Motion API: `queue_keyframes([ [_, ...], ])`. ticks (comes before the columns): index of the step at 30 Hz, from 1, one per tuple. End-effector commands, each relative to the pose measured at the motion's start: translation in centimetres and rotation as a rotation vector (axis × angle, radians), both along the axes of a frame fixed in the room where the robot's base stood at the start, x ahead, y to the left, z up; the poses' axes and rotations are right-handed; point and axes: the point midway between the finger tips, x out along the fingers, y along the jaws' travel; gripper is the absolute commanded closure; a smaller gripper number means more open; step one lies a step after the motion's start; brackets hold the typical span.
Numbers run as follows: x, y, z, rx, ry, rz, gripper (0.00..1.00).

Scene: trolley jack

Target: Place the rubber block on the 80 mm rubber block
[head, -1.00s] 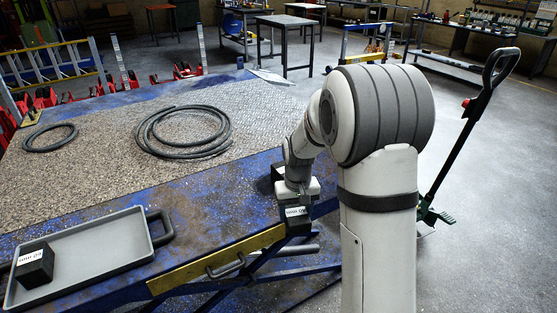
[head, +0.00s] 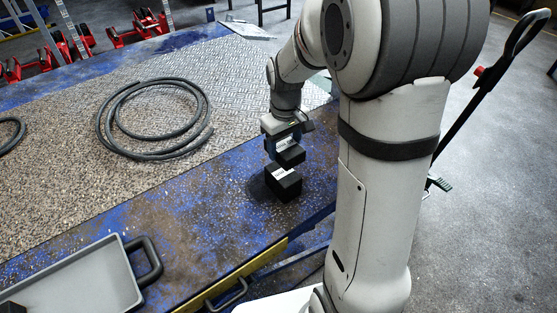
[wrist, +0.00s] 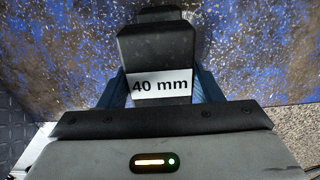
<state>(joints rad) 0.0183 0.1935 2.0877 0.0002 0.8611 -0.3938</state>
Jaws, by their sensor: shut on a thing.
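My gripper (head: 284,146) is shut on a black rubber block (head: 291,155). In the wrist view this block (wrist: 158,58) sits between the two blue fingers, and its white label reads "40 mm". A larger black block (head: 283,187) with a white label stands on the blue worn table top, just below the held block in the head view. Its label is too small to read. The held block looks to be above it; whether they touch I cannot tell. In the wrist view a dark block (wrist: 160,14) shows partly behind the held one.
A grey tray (head: 100,262) with a dark handle lies at the lower left, with a dark block (head: 12,307) cut off at the frame edge. A coiled black hose (head: 150,155) lies on the patterned plate. The table's yellow-marked front edge (head: 240,277) is close by.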

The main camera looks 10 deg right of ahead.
Motion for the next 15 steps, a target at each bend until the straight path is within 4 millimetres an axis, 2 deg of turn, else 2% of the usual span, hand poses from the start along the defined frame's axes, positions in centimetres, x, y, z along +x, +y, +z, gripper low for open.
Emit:
queue_keyframes([
  [1, -0.1, 0.1, -1.1, 0.000, 0.003, 0.003, 0.73],
  [3, 0.0, 0.3, -2.0, 0.000, 0.002, 0.006, 0.73],
  [8, 0.0, 0.5, -3.1, 0.000, 0.000, 0.010, 0.73],
  [15, 0.0, 0.6, -6.3, 0.000, 0.001, 0.013, 0.73],
])
